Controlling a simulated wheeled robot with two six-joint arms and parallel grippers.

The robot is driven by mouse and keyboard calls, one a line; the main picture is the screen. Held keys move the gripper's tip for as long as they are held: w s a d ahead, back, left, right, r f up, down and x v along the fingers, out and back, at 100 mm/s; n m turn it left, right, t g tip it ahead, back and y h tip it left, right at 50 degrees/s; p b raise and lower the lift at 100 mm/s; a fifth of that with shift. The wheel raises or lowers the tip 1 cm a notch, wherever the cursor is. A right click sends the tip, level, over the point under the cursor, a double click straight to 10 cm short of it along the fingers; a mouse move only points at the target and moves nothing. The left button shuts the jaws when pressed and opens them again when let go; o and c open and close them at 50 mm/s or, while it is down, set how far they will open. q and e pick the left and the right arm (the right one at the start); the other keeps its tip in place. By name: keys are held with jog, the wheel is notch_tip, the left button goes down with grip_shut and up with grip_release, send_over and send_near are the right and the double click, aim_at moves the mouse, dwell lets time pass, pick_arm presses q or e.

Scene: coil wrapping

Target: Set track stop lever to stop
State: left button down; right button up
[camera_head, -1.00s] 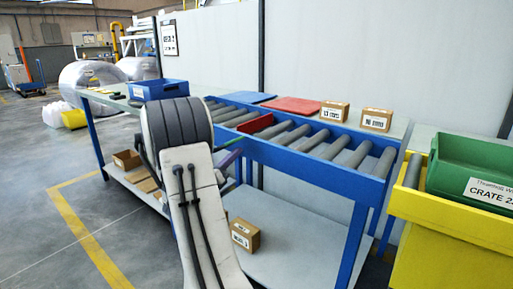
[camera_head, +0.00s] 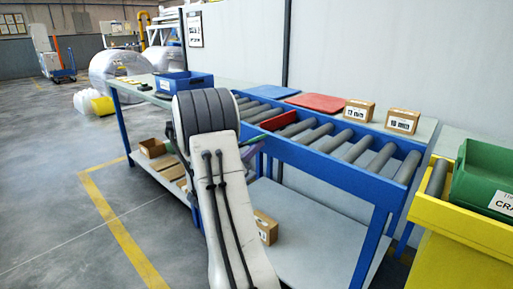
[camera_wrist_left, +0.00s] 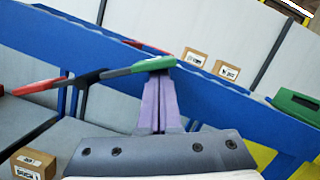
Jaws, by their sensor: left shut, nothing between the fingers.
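In the left wrist view a long thin bar (camera_wrist_left: 60,82), taken to be the track stop lever, runs along the blue conveyor side. It is red at its left, dark in the middle and green at its right end. My left gripper (camera_wrist_left: 158,78) is shut and empty, its lavender fingers upright with their tips at the green end. Whether they touch it I cannot tell. In the head view my left arm hides most of the gripper; a bit of purple and green (camera_head: 252,143) shows beside the conveyor's near side. A red block (camera_head: 280,122) lies across the rollers. My right gripper is out of view.
The blue roller conveyor (camera_head: 335,170) stands against a pale wall. Two small boxes (camera_head: 359,111) sit on its back ledge, beside a red lid (camera_head: 316,102) and a blue lid. A green crate (camera_head: 482,175) rests on a yellow stand (camera_head: 450,270) at right.

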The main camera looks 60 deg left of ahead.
pick_arm(q)
jog(key=s+d+f, duration=0.5)
jog(key=s, duration=0.3)
jog(key=shift+s+d+f+b, duration=0.25)
jog(key=shift+d+b, duration=0.05)
jog(key=shift+d, duration=0.05)
dwell(0.3)
